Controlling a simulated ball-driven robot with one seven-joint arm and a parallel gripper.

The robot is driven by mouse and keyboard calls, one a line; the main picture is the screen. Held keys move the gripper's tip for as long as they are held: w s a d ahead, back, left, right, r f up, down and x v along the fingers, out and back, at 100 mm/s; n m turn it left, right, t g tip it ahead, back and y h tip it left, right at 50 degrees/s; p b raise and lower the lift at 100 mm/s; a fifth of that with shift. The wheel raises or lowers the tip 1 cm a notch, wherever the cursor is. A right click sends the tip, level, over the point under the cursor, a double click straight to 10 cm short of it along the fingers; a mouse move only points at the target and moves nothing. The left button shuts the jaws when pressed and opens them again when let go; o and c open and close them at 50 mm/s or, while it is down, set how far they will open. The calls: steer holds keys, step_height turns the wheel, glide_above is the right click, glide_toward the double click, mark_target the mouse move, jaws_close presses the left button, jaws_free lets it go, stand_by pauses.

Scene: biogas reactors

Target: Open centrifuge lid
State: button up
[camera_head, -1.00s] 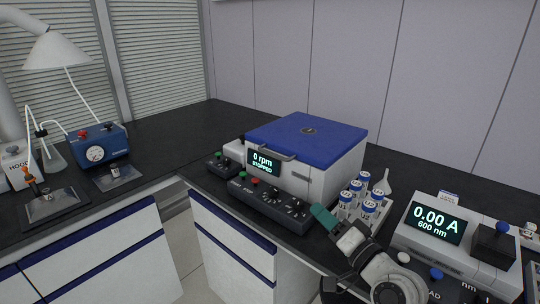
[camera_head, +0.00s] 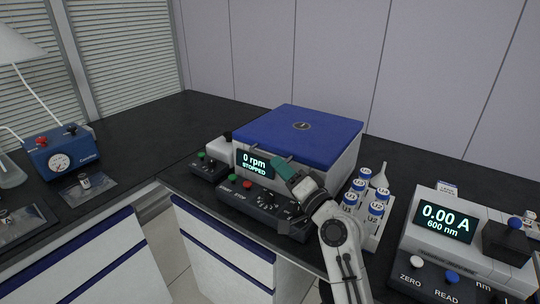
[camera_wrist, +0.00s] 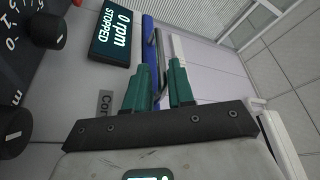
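The centrifuge (camera_head: 318,185) is a white box with a flat blue lid (camera_head: 300,130), which is shut. Its display reads 0 rpm, STOPPED (camera_head: 254,162); the display also shows in the wrist view (camera_wrist: 115,36). A grey bar handle (camera_wrist: 158,52) stands out from the lid's front edge. My gripper (camera_head: 280,163) is at the front of the centrifuge, by the handle. In the wrist view my gripper's (camera_wrist: 160,82) two green fingers are apart, with the handle between them in the picture. I cannot tell whether they touch it.
A dark control panel (camera_head: 262,203) with knobs and buttons lies below the display. A rack of blue-capped tubes (camera_head: 366,205) stands at right, close to my arm. A photometer (camera_head: 440,222) is further right. A blue pump box (camera_head: 62,152) is at left. The bench behind is clear.

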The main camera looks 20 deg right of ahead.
steer(key=shift+x, duration=2.35)
jaws_close()
